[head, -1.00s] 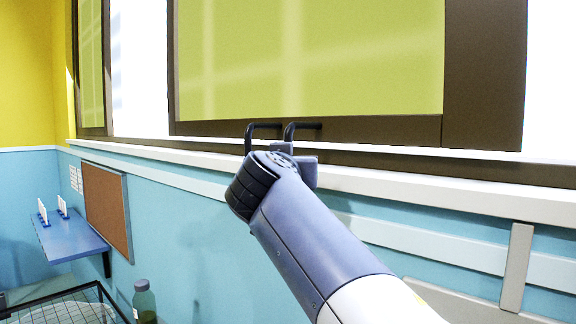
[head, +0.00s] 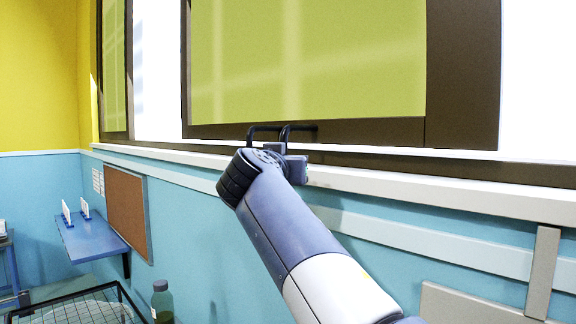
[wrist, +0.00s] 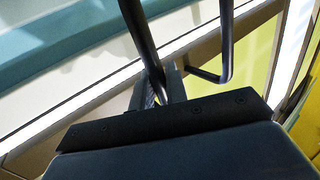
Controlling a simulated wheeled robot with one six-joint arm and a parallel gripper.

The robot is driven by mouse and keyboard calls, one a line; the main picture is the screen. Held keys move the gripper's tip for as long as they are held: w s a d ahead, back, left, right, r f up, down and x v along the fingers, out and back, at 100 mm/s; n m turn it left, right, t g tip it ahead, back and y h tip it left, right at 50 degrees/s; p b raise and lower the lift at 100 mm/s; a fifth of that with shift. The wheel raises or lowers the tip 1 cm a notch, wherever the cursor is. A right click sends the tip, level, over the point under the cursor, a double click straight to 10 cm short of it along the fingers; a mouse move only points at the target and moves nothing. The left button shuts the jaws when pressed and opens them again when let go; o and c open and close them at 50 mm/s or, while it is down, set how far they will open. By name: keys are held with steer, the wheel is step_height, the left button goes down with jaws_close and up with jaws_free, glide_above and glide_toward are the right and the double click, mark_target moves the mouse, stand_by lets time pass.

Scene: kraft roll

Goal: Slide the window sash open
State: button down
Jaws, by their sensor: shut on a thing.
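The window sash (head: 462,133) is a brown frame around a yellow-green pane (head: 330,60). White gaps show on both sides of it. A black handle (head: 303,126) of two bent bars stands on its lower rail; the bars also show in the wrist view (wrist: 226,45). My gripper (head: 286,154) is at this handle, shut on its right bar in the head view. In the wrist view my gripper (wrist: 157,92) has one dark bar between its short fingers, with the other bar apart from it. The exact finger contact is partly hidden.
A white sill (head: 430,188) runs below the sash. A green bottle (head: 162,303) and a wire basket (head: 75,295) stand low at the left. A grey post (head: 542,270) is at right.

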steer(key=shift+a+r, duration=0.1)
steer(key=shift+r, duration=0.1)
steer(key=c, duration=1.5)
jaws_free()
steer(key=shift+w+a+f, duration=0.1)
steer(key=shift+w+a, duration=0.05)
steer(key=s+b, duration=0.1)
steer(key=s, duration=0.2)
steer(key=s+a+b, duration=0.1)
steer(key=s+b, duration=0.1)
steer(key=s, duration=0.2)
steer(key=s+a+b, duration=0.1)
steer(key=s, duration=0.2)
steer(key=shift+s, duration=0.35)
